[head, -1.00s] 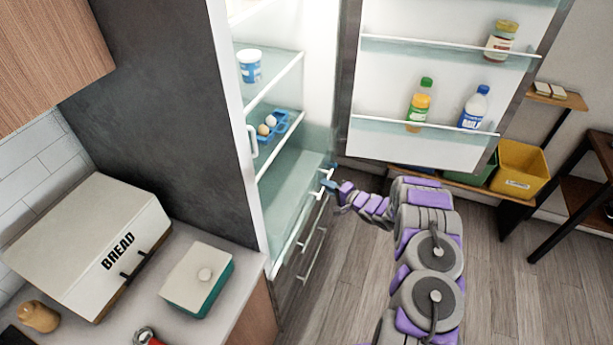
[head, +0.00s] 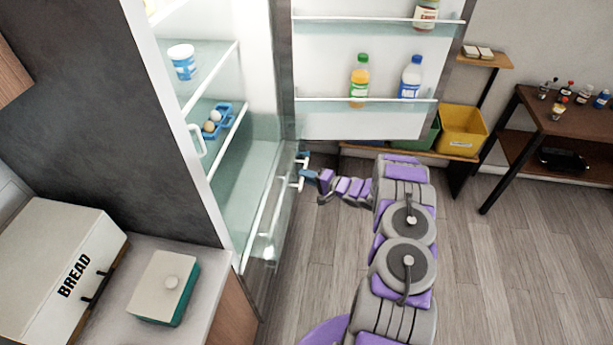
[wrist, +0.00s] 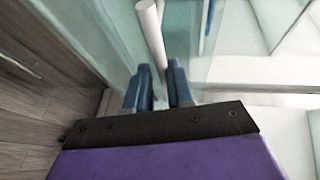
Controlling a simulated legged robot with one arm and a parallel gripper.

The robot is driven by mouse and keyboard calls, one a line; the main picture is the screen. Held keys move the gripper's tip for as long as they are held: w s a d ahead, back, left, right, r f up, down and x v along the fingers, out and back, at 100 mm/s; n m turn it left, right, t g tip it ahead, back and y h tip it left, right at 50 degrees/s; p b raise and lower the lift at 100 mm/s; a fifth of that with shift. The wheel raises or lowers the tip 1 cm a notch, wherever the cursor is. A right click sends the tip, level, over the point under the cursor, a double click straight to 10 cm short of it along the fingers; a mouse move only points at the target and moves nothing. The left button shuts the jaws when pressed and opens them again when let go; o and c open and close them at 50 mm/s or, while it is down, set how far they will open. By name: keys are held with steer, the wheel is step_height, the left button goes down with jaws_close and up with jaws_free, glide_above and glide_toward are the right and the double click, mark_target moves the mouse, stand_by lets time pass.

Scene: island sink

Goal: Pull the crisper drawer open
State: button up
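The crisper drawer (head: 258,262) is a clear, pale-green drawer low in the open fridge. Its front stands out past the fridge edge, so it is partly open. Its white bar handle (head: 283,208) runs along the front. My gripper (head: 305,167) is at the far end of this handle, reaching in from the right. In the wrist view the white handle (wrist: 151,35) passes between the blue fingers of my gripper (wrist: 160,88), which are close on both sides of it. The exact finger contact is hard to see.
The fridge door (head: 360,125) stands wide open behind my arm, with bottles on its shelves. A counter with a bread box (head: 55,265) and a teal-and-white container (head: 165,287) is at the left. The wooden floor right of my arm is clear.

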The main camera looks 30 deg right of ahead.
steer(key=shift+o, duration=1.4)
steer(key=shift+w, duration=0.1)
steer(key=shift+o, duration=0.3)
steer(key=p+v, duration=0.1)
steer(key=v, duration=1.6)
steer(key=shift+d, duration=0.2)
